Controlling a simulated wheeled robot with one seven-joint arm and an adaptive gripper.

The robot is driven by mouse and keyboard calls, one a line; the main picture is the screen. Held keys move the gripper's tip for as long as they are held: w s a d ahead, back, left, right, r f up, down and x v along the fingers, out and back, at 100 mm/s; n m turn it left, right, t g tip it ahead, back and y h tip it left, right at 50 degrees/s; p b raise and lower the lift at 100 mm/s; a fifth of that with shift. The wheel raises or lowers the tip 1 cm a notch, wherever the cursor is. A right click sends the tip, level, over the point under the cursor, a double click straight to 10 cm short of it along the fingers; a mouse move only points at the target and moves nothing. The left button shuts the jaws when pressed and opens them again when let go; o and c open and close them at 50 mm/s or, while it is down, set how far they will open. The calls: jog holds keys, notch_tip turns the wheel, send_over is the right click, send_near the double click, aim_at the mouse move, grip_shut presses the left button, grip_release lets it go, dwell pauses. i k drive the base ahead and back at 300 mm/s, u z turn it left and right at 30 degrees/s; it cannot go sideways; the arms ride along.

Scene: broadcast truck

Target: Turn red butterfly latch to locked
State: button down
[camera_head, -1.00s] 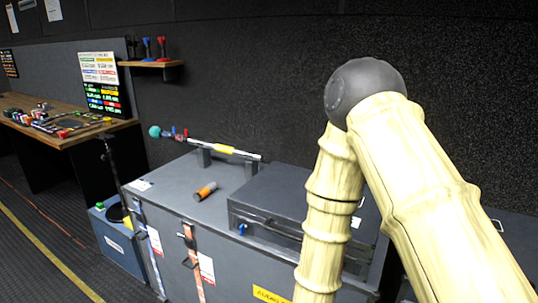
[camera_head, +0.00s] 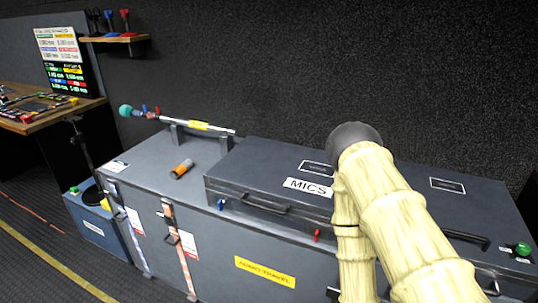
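A small red latch (camera_head: 317,236) sits on the front of the dark grey case labelled MICS (camera_head: 252,171), just left of my arm. It is small, and I cannot tell whether it is turned to locked. A blue latch (camera_head: 221,204) sits near the left end of the same case front. My pale, bamboo-like arm links cross the right half of the view and hide part of the case. My gripper is outside the frame.
The case lies on a large grey trunk (camera_head: 265,255) with a yellow label. An orange-and-black cylinder (camera_head: 181,169) and a boom pole (camera_head: 200,126) on supports are on the trunk's left top. A green knob (camera_head: 523,249) is at far right.

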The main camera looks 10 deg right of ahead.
aim_at(318, 231)
jog(key=u, duration=0.9)
jog(key=k, duration=1.35)
jog(key=z, duration=0.9)
